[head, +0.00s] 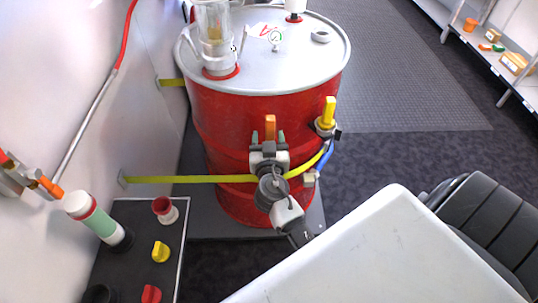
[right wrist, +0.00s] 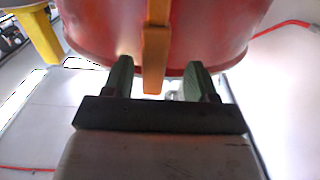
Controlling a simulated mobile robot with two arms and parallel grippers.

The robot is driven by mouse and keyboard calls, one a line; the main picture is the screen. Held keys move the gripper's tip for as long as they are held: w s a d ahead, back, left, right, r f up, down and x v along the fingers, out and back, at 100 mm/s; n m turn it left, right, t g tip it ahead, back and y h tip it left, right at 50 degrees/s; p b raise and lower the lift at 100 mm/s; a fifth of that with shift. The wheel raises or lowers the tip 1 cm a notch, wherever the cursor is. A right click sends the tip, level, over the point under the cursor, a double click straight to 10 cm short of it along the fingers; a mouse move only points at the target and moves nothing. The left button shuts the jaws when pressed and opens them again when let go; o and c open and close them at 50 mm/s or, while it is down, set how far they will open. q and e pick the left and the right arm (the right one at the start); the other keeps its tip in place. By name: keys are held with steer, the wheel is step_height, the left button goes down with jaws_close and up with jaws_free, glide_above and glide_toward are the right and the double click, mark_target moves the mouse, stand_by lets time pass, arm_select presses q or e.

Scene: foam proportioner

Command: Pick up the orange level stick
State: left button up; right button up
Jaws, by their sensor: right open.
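The orange level stick (head: 270,127) stands upright at the front of the red drum (head: 225,120). In the right wrist view the stick (right wrist: 155,55) hangs down into the gap between my two green fingertips, with space on both sides. My right gripper (head: 268,138) is open and empty, and its fingers point at the drum's side. The right wrist view also shows the open gripper (right wrist: 163,80). Whether the stick's end is fully between the fingers in depth, I cannot tell. My left gripper is in neither view.
A yellow strap (head: 190,179) runs around the drum. A yellow-handled valve (head: 328,112) sits close to the right of my gripper. A dark panel (head: 135,215) with knobs and a green cylinder (head: 104,227) stands at lower left. The floor (head: 420,90) behind right is clear.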

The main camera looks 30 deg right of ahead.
steer(key=x, duration=0.1)
steer(key=p+x, duration=0.1)
steer(key=x, duration=0.1)
steer(key=p+x, duration=0.1)
steer(key=shift+d+r, duration=0.35)
steer(key=shift+d, duration=0.1)
steer(key=shift+w+d+f, duration=0.1)
steer(key=shift+w+f, duration=0.05)
steer(key=shift+w, duration=0.15)
steer(key=shift+c, duration=0.4)
jaws_close()
